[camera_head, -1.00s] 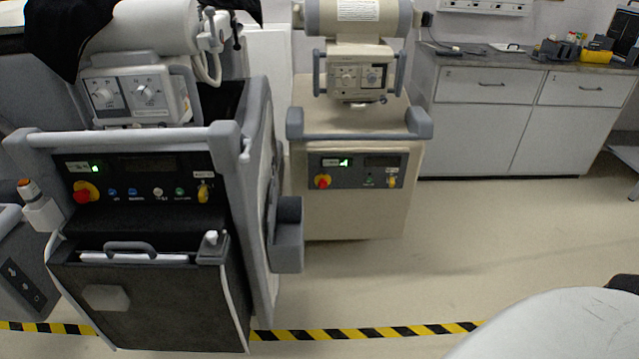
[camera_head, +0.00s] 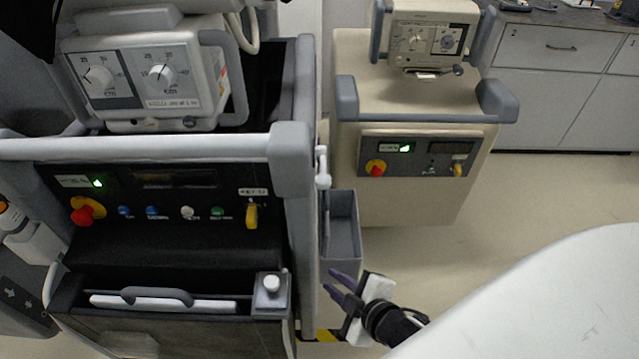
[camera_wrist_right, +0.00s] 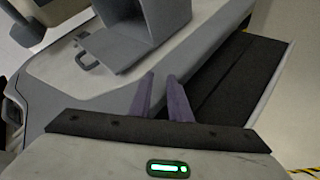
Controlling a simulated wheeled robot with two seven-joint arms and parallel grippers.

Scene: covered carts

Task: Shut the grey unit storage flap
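The grey unit (camera_head: 205,150) stands at the left in the head view. Its dark storage flap (camera_head: 225,340) is at the bottom left, tilted outward with its top edge away from the body. The open compartment shows a white item with a grey handle (camera_head: 157,296). The flap's lower part is cut off by the frame. My right gripper (camera_head: 337,279) is right of the flap, beside the unit's side bin, with its fingers apart and empty. In the right wrist view, the gripper (camera_wrist_right: 160,88) points toward the unit's grey side. My left gripper is not in view.
The grey side bin (camera_head: 342,240) sticks out from the unit's right side, close to my right gripper. A beige unit (camera_head: 415,200) stands behind to the right. White cabinets (camera_head: 545,95) line the back. Open floor (camera_head: 540,190) lies at the right.

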